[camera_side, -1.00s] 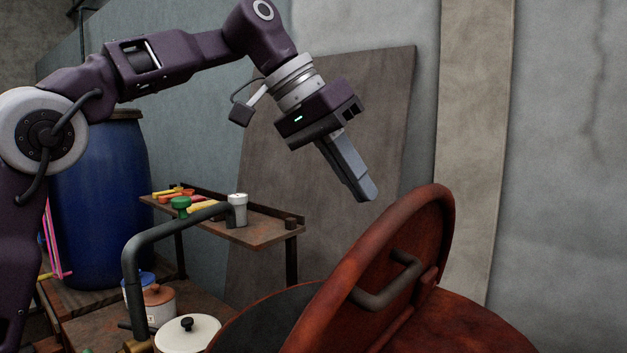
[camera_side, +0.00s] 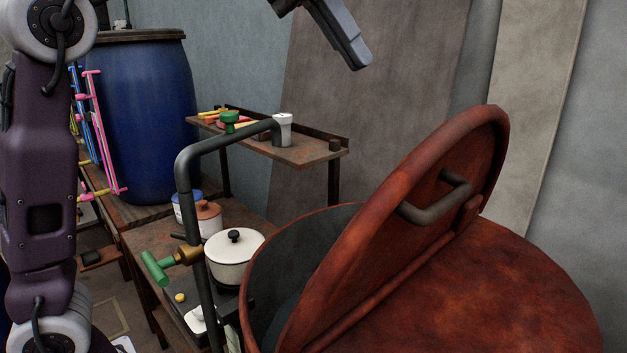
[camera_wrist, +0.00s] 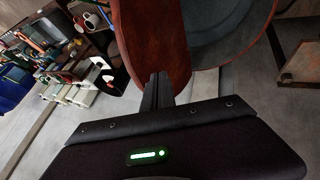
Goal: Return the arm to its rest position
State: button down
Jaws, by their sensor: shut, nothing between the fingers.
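My gripper (camera_side: 354,60) is shut with nothing in it. In the side view it hangs at the top edge, above the vat and well apart from it, and most of my wrist is out of frame. In the wrist view the shut fingers (camera_wrist: 158,80) point toward the vat. The rust-red vat (camera_side: 520,290) stands at the lower right with its hinged lid (camera_side: 405,235) raised and tilted, a dark handle (camera_side: 436,200) on it. The grey inside of the vat shows through the opening.
A dark pipe (camera_side: 188,190) with a green-handled valve (camera_side: 156,268) rises beside the vat. A white lidded pot (camera_side: 235,257) stands on the bench behind it. A small shelf (camera_side: 305,154) holds coloured items and a white cup. A blue barrel (camera_side: 150,120) stands at the left.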

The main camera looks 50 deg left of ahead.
jog(key=s+a+f+y, duration=0.2)
jog(key=s+a+f, duration=0.1)
jog(key=s+f, duration=0.8)
jog(key=s+a+f+y, duration=0.2)
jog(key=s+a+f, duration=0.2)
jog(key=s+f, duration=0.8)
notch_tip(320, 180, down, 2)
jog(key=shift+s+a+f+y, duration=0.15)
jog(key=shift+s+f+y, duration=0.05)
jog(key=shift+f+y, duration=0.1)
